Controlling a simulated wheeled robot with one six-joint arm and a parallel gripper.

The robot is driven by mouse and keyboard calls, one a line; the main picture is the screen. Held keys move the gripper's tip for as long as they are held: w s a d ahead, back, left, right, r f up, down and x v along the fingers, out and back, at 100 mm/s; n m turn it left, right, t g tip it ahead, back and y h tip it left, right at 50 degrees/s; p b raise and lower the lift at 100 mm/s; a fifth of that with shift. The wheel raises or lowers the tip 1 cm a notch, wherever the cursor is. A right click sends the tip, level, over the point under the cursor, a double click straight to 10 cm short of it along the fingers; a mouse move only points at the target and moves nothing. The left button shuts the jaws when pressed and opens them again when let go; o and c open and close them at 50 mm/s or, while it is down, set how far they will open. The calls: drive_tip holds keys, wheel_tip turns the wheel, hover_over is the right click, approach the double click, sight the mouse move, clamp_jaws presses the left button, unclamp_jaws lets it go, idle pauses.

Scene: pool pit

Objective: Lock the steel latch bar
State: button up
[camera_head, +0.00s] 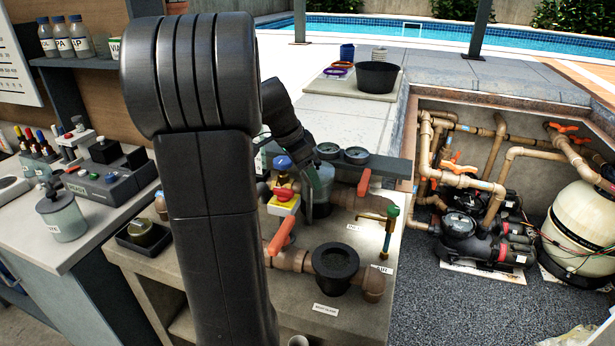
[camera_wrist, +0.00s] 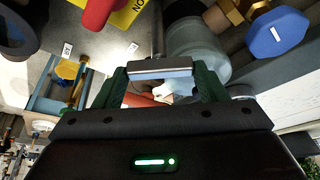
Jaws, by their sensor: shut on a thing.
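My gripper (camera_wrist: 160,80) shows in the wrist view with its two green fingers on either side of a short steel bar (camera_wrist: 160,68), which I take to be the latch bar. The fingers touch its ends and are shut on it. A thin metal rod (camera_wrist: 158,38) runs up from the bar. In the head view my gripper (camera_head: 314,180) is at the clear strainer pot (camera_head: 322,204) on the bench; there the bar cannot be made out. The pot also shows right of the bar in the wrist view (camera_wrist: 198,45). Whether the latch is seated cannot be told.
Close by are a blue knob (camera_head: 282,162), a yellow tag (camera_head: 285,204), red-orange levers (camera_head: 281,236) (camera_head: 364,182), two gauges (camera_head: 356,155) and a green-handled tap (camera_head: 391,213). A black open cup (camera_head: 335,265) stands in front. The pump pit (camera_head: 460,290) lies right of the bench.

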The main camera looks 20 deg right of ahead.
drive_tip(key=m, duration=0.2)
drive_tip(key=m+g, duration=0.1)
drive_tip(key=m, duration=0.1)
drive_tip(key=shift+w+r+m+g, duration=0.1)
drive_tip(key=shift+w+m+g, duration=0.1)
drive_tip(key=shift+m+g, duration=0.1)
drive_tip(key=shift+m+g+y+p, duration=0.35)
drive_tip(key=shift+m+g+y, duration=0.25)
drive_tip(key=shift+m, duration=1.3)
drive_tip(key=o, duration=1)
drive_tip(key=shift+w, duration=0.1)
drive_tip(key=v, duration=1.3)
drive_tip(key=shift+w+a+r, duration=0.15)
drive_tip(key=shift+w+r, duration=0.1)
